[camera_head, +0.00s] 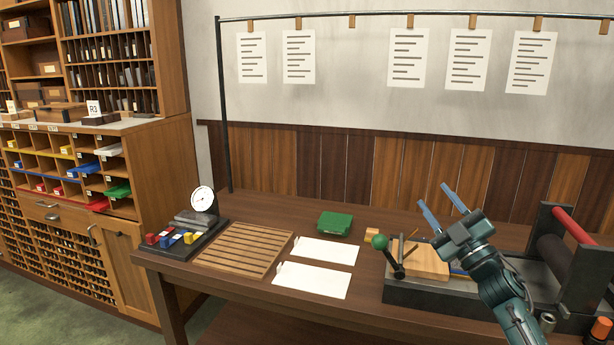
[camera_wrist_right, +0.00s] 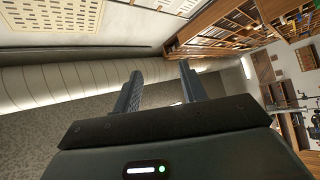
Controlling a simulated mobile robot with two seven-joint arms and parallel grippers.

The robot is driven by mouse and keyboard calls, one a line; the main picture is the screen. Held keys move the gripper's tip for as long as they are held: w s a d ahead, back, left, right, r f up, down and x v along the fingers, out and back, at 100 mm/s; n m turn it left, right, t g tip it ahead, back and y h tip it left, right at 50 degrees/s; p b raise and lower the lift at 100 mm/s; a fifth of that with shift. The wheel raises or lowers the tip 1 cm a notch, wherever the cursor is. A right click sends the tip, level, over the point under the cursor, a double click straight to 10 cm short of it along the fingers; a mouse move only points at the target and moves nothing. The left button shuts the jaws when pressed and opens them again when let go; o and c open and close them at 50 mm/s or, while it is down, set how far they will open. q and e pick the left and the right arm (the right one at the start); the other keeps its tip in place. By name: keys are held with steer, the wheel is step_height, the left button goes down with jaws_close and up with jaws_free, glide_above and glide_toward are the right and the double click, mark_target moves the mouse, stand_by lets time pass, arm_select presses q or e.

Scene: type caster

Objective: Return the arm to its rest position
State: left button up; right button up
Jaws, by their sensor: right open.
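My right arm comes in from the lower right in the head view, its gripper (camera_head: 442,208) raised above the right part of the table. Its two blue-grey fingers are apart with nothing between them. In the right wrist view the same gripper (camera_wrist_right: 158,88) shows two dark fingers spread, with empty space between them and the walls and shelving far beyond. My left arm and gripper do not show in either view.
Below my right gripper stands a dark press (camera_head: 440,292) with a green-knobbed lever (camera_head: 380,243) and a red-and-dark roller (camera_head: 556,258). The wooden table (camera_head: 220,285) also holds a slatted wooden rack (camera_head: 243,248), white sheets (camera_head: 312,281), a green box (camera_head: 335,223) and a dial gauge (camera_head: 202,199).

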steer(key=w+d+f+m+g+h, duration=0.1)
steer(key=w+d+f+m+h, duration=0.35)
steer(key=d+m+h, duration=0.5)
step_height(320, 180, down, 8)
steer(key=s+a+f+m+g+h, duration=0.1)
steer(key=m+g+h, duration=0.2)
steer(key=g, duration=0.1)
steer(key=s+a+f+g+y, duration=0.2)
steer(key=s+a+f, duration=0.4)
steer(key=s+f, duration=0.3)
steer(key=s+a+f+g+y, duration=0.1)
steer(key=s+a+f+y, duration=0.1)
steer(key=s+a+f, duration=0.65)
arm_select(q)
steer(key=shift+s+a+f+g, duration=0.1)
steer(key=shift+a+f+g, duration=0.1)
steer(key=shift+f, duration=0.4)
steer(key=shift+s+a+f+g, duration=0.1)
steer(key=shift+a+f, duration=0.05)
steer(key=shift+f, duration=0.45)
arm_select(e)
steer(key=s+a+f+g+y, duration=0.1)
steer(key=s+a+f, duration=0.2)
steer(key=s, duration=0.8)
steer(key=s+a+f+g, duration=0.2)
steer(key=s+a+f, duration=0.1)
steer(key=s, duration=0.7)
steer(key=shift+s+a+y, duration=0.15)
steer(key=shift+s+y, duration=0.2)
